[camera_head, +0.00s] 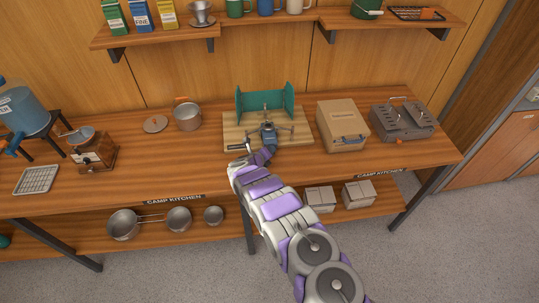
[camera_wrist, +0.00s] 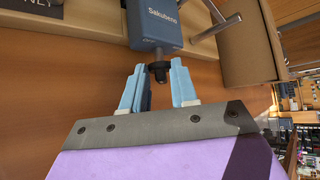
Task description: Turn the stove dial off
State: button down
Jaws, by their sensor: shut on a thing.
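The camp stove (camera_head: 268,131) stands on a wooden board (camera_head: 235,138) in the middle of the bench, with spread metal legs. Its blue-grey body (camera_wrist: 155,22), lettered "Sakubeno", fills the top of the wrist view. The small black dial (camera_wrist: 158,70) sticks out from the stove body towards me. My gripper (camera_wrist: 158,78) has one light-blue finger on each side of the dial and is shut on it. The exact contact at the fingertips is hard to see. In the head view my gripper (camera_head: 262,152) reaches the stove's front and hides the dial.
A green windscreen (camera_head: 265,99) stands behind the stove. A tan case (camera_head: 342,126) and a grey two-burner stove (camera_head: 402,121) stand to the right. A pot (camera_head: 187,116) and lid (camera_head: 155,124) stand left, near a coffee grinder (camera_head: 93,150).

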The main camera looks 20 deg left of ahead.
jog(key=shift+s+a+f+n+t+h+b, duration=0.25)
jog(key=shift+f+n+t+h+b, duration=0.2)
jog(key=shift+n+t+h+b, duration=0.25)
dwell(0.3)
jog(key=c, duration=1.2)
grip_release()
jog(key=shift+o, duration=0.2)
jog(key=shift+a+r, duration=0.1)
jog(key=shift+r, duration=0.05)
jog(key=shift+s+r, duration=0.3)
jog(key=shift+s, duration=0.2)
jog(key=p+v, duration=0.1)
jog(key=v, duration=1.5)
jog(key=shift+a+f, duration=0.2)
jog(key=shift+f, duration=0.15)
jog(key=shift+s, duration=0.1)
